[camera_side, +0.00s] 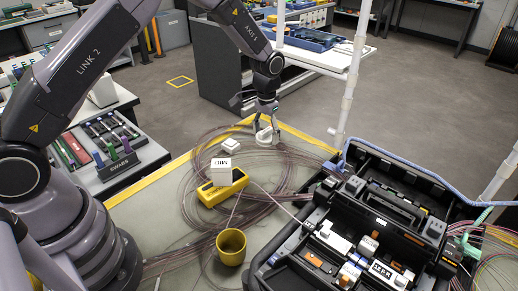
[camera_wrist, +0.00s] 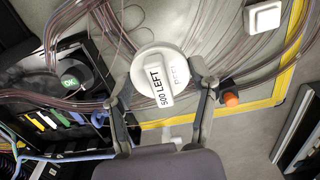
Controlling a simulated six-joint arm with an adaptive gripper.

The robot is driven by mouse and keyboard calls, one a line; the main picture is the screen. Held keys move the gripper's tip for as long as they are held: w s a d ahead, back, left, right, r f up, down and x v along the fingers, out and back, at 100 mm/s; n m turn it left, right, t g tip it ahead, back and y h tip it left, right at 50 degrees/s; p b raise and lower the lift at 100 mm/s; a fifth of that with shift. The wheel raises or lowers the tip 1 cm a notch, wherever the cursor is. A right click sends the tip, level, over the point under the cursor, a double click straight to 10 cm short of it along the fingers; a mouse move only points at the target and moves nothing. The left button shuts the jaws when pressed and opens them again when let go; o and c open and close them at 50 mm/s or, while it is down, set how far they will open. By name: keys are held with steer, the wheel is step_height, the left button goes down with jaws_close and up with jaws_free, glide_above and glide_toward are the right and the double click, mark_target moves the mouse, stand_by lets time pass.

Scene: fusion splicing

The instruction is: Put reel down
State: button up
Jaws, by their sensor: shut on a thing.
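A white round reel (camera_wrist: 172,62), with a raised bar reading "500 LEFT", sits between the two fingers of my gripper (camera_wrist: 161,88) in the wrist view. My gripper is shut on it, with one finger on each side. In the side view the reel (camera_side: 264,137) is under my gripper (camera_side: 267,122), at the far end of the mat near its yellow edge. It is at or very close to the mat surface; I cannot tell whether it touches.
Loose fibre coils (camera_side: 190,190) spread over the mat. A small white box (camera_side: 231,145), a yellow device (camera_side: 222,188) with a white "MID" block (camera_side: 221,171), and a yellow cup (camera_side: 231,247) stand nearby. An open black case (camera_side: 395,170) fills the right. White posts (camera_side: 350,90) rise beside it.

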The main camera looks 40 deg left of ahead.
steer(key=w+f, duration=0.4)
steer(key=w, duration=0.4)
glide_above(297, 156)
steer(key=f, duration=0.5)
steer(key=shift+s+f, duration=0.2)
steer(key=shift+f, duration=0.05)
steer(key=shift+w+f, duration=0.15)
steer(key=shift+f, duration=1.55)
steer(key=shift+f, duration=0.15)
steer(key=o, duration=1.2)
steer(key=shift+c, duration=0.2)
